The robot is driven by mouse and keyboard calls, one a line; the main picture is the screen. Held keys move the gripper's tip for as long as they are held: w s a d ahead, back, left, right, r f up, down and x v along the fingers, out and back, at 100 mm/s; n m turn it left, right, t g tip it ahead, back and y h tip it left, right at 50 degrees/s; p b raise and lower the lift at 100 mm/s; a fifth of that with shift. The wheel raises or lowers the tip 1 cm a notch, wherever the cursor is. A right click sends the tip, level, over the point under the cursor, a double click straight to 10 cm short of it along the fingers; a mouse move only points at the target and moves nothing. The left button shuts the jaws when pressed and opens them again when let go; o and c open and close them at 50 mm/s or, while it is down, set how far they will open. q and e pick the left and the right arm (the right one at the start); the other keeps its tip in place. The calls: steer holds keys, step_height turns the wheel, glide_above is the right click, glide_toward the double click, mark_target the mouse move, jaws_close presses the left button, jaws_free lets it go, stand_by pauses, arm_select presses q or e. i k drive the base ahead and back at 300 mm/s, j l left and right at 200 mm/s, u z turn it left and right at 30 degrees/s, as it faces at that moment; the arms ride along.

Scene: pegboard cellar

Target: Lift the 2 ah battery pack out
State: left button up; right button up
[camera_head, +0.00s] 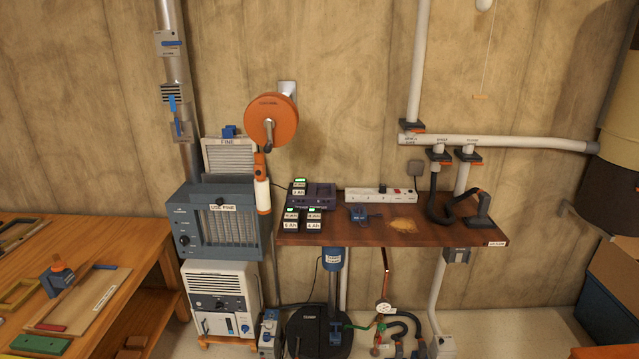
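Several dark battery packs with white labels and green lights sit at the left end of the brown wall shelf (455,236). The rear pack (299,188) sits at the left of a dark blue-grey charger (322,196); its lower label seems to read 2 Ah, but the print is very small. Two more packs stand side by side in front, a left one (290,220) and a right one (313,220). Their labels seem to read 5 Ah and 4 Ah, also hard to read. Neither of my grippers is in view, and nothing touches the packs.
A white power strip (380,195), a small blue item (359,213) and a sawdust pile (403,225) are on the shelf. A black hose (437,200) curves at its right. An orange reel (271,120) hangs above left. A workbench (130,262) stands at left.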

mark_target(300, 186)
steer(key=i+l, duration=0.25)
steer(key=i, duration=0.15)
steer(key=i+l+z, duration=0.15)
steer(key=i+l, duration=0.35)
steer(key=i, duration=0.25)
steer(key=z, duration=0.05)
